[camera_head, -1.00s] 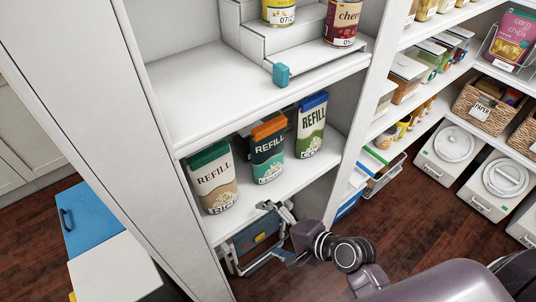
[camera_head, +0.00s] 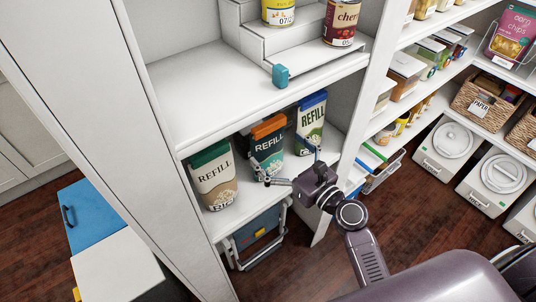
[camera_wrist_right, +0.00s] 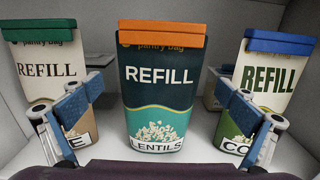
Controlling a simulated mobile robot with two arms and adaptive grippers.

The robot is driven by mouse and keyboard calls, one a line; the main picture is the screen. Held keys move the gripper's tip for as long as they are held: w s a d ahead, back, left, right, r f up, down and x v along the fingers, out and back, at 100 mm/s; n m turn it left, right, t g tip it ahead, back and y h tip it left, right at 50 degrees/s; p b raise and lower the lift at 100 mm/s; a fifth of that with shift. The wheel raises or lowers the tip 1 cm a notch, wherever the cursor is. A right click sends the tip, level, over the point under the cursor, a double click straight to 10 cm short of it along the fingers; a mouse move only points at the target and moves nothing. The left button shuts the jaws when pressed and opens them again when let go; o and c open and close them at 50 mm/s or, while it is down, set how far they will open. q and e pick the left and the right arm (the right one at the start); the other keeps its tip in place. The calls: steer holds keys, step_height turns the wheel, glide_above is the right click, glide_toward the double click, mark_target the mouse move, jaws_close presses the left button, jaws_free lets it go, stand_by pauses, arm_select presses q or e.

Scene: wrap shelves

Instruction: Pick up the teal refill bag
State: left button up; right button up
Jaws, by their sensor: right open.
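The teal refill bag (camera_head: 268,146) stands upright on the lower shelf between two other refill bags. It has an orange top clip and a label reading LENTILS. In the right wrist view the teal bag (camera_wrist_right: 158,90) is centred, between and beyond the open fingers. My right gripper (camera_head: 288,167) is open in front of the bag, one finger on each side of its front. It also shows in the right wrist view (camera_wrist_right: 157,112), with nothing between its fingers. The fingers partly cover the neighbouring bags in that view. My left gripper is not in view.
A cream rice bag with a green clip (camera_head: 213,178) stands to the left and a bag with a blue clip (camera_head: 311,122) to the right, both close by. The upper shelf (camera_head: 215,95) overhangs them. A blue folding crate (camera_head: 256,238) sits below.

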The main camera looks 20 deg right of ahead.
mark_target(272, 144)
steer(key=shift+f+p+x, duration=0.15)
steer(key=shift+x, duration=0.8)
steer(key=shift+f+p+x, duration=0.1)
steer(key=shift+p+x, duration=0.05)
steer(key=shift+x, duration=0.8)
steer(key=c, duration=1.9)
steer(key=shift+r, duration=0.15)
steer(key=shift+c, duration=1.3)
